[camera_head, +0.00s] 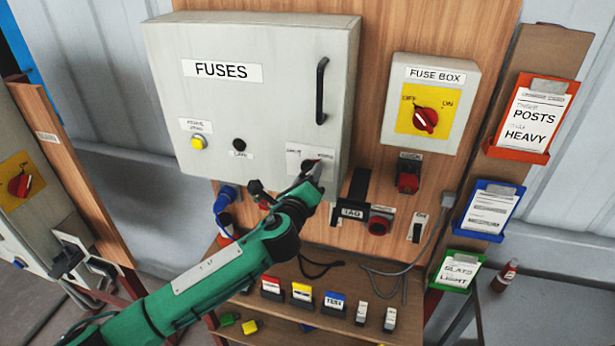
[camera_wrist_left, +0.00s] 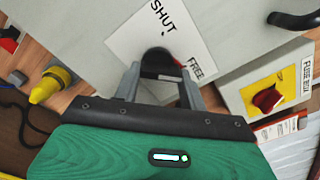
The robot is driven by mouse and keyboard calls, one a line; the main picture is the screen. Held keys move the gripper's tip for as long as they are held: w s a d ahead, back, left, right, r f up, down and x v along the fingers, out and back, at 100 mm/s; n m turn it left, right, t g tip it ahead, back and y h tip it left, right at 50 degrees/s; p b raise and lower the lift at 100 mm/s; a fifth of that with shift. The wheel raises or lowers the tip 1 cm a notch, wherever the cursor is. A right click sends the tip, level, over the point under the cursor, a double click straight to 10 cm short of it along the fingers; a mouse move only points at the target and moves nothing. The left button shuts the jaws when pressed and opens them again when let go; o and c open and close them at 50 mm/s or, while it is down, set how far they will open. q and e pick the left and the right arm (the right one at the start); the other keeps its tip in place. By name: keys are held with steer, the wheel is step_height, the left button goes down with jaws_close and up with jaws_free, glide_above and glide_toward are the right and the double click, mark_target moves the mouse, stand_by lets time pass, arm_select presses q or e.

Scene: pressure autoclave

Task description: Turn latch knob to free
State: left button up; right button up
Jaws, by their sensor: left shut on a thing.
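The latch knob (camera_wrist_left: 158,62) is black and round, on a white label plate (camera_wrist_left: 128,42) marked SHUT and FREE at the lower right of the grey FUSES cabinet (camera_head: 262,100). My left gripper (camera_wrist_left: 162,78) is shut on the knob, one finger on each side of it. A small red mark shows by the knob, near the word FREE. In the head view my left gripper (camera_head: 312,172) is at the knob and covers part of it. The cabinet door is closed, with a black handle (camera_head: 321,91) on its right side. My right gripper is not seen.
A fuse box (camera_head: 435,75) with a red rotary switch (camera_head: 425,120) hangs right of the cabinet. Below are a red lock (camera_head: 408,175), a black tag holder (camera_head: 354,200) and a blue plug (camera_head: 226,200). A shelf (camera_head: 325,270) holds several small labelled blocks.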

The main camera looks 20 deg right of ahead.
arm_select(q)
steer(key=o, duration=1)
steer(key=b+v, duration=0.5)
steer(key=v, duration=0.8)
steer(key=shift+s+a, duration=0.25)
steer(key=shift+s, duration=0.05)
steer(key=shift+f, duration=0.1)
